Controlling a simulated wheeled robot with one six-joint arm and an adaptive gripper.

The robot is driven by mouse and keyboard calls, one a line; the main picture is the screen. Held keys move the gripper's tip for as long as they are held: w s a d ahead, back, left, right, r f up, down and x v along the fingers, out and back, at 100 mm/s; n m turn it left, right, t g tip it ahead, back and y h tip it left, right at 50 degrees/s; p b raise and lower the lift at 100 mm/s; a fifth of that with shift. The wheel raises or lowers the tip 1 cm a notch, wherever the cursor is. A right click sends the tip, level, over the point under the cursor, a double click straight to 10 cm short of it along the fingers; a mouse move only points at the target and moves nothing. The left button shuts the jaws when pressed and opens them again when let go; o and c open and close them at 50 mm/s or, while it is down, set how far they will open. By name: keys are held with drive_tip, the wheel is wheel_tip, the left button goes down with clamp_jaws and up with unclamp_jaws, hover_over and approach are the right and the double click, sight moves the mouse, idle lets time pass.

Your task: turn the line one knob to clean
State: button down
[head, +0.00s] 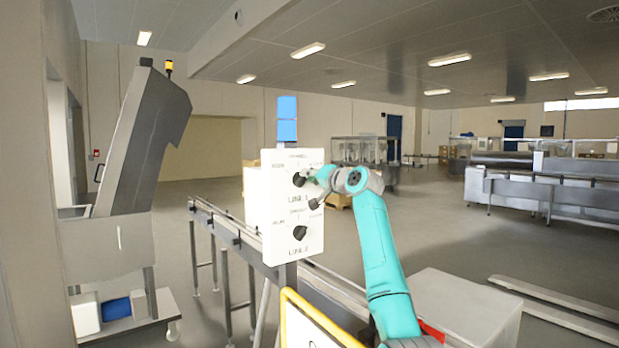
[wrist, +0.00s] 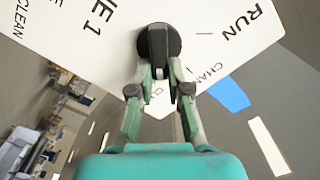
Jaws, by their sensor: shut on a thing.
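A white panel (head: 283,205) carries two black knobs, the upper one marked line 1 and the lower one line 2. My gripper (head: 312,178) is at the line one knob (head: 299,180) from the right. In the wrist view my gripper (wrist: 165,88) has its fingers on both sides of the line one knob's (wrist: 158,42) black bar, shut on it. There, RUN is right of the knob, a partly hidden CHAN label is below right, and LINE 1 is above left. Which mark the knob points at is hard to tell. The line two knob (head: 300,233) is untouched.
A blue light (head: 287,119) stands atop the panel. A conveyor (head: 235,232) runs behind it. A yellow-framed sign (head: 312,325) stands in front, below the panel. A grey box (head: 462,306) is at the lower right. A tall grey machine (head: 140,140) stands at the left.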

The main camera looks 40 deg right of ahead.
drive_tip(key=c, duration=1.1)
unclamp_jaws()
drive_tip(key=shift+s+d, duration=0.2)
drive_tip(key=shift+s, duration=3.55)
